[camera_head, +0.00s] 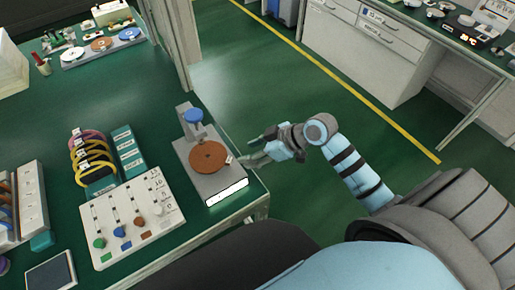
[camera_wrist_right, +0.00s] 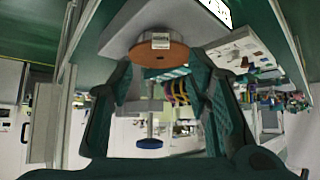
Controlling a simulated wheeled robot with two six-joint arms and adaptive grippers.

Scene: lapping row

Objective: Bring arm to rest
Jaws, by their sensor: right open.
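My right gripper (camera_head: 247,152) is at the right edge of the green-topped bench. Its arm reaches in from the lower right, over the green floor. The jaws are apart, and I see nothing held between them. The fingertips are just right of a brown disc (camera_head: 209,157) on a grey lapping machine with a blue knob (camera_head: 193,115). In the right wrist view the two dark green fingers (camera_wrist_right: 165,85) stand wide apart, with the brown disc (camera_wrist_right: 158,54) beyond them. Whether a fingertip touches the machine I cannot tell. My left gripper is not in view.
A slider panel (camera_head: 130,220) with coloured knobs, a rack of coloured rings (camera_head: 90,155) and a dark flat tablet (camera_head: 50,275) crowd the bench. White drawer cabinets (camera_head: 365,45) stand at the back right. The floor (camera_head: 270,85) between is clear.

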